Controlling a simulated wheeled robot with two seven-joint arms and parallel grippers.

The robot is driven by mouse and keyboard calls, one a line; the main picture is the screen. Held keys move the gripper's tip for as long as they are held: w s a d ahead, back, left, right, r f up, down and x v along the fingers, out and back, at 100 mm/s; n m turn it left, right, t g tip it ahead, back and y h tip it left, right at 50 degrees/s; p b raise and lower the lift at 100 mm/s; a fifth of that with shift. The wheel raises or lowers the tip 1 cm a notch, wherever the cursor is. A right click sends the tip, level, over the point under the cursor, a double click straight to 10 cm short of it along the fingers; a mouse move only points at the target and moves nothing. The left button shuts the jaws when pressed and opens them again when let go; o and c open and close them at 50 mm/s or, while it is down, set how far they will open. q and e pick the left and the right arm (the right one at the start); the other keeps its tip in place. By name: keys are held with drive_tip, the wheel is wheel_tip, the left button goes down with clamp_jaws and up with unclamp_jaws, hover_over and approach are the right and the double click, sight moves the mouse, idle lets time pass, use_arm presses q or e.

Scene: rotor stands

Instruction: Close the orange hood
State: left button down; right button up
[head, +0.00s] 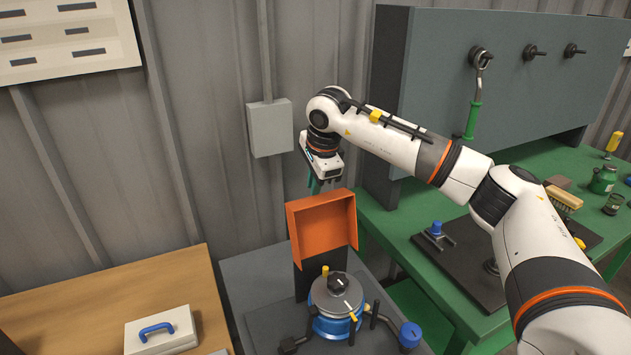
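The orange hood (325,230) stands raised on a dark upright plate behind the rotor stand, with its hollow side facing me. Below and in front of it, the rotor (337,297), a grey disc on a blue base, is uncovered. My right gripper (316,188) points down just above and behind the hood's top edge. Its fingertips are small and partly hidden there, so I cannot tell their spacing or whether they touch the hood. My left gripper is not in view.
A wooden table (195,270) with a white case (160,332) is at the left. A green bench (400,225) with a dark panel (480,75) and several tools is at the right. A grey wall box (270,128) is behind. A blue-knobbed arm (410,335) sticks out from the stand.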

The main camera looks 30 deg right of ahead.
sight(315, 197)
drive_tip(key=f, duration=0.1)
drive_tip(key=s+f, duration=0.1)
drive_tip(key=f, duration=0.1)
drive_tip(key=shift+s+a+f+g, duration=0.15)
drive_tip(key=shift+a+g, duration=0.15)
drive_tip(key=shift+g, duration=0.1)
drive_tip(key=shift+o, duration=0.4)
drive_tip(key=shift+p+v, duration=1.2)
drive_tip(key=shift+v, duration=0.6)
drive_tip(key=shift+d+r+p, duration=0.2)
drive_tip(key=shift+r+p, duration=0.35)
drive_tip(key=shift+r, duration=0.5)
drive_tip(key=shift+r, duration=0.1)
drive_tip(key=shift+d, duration=0.1)
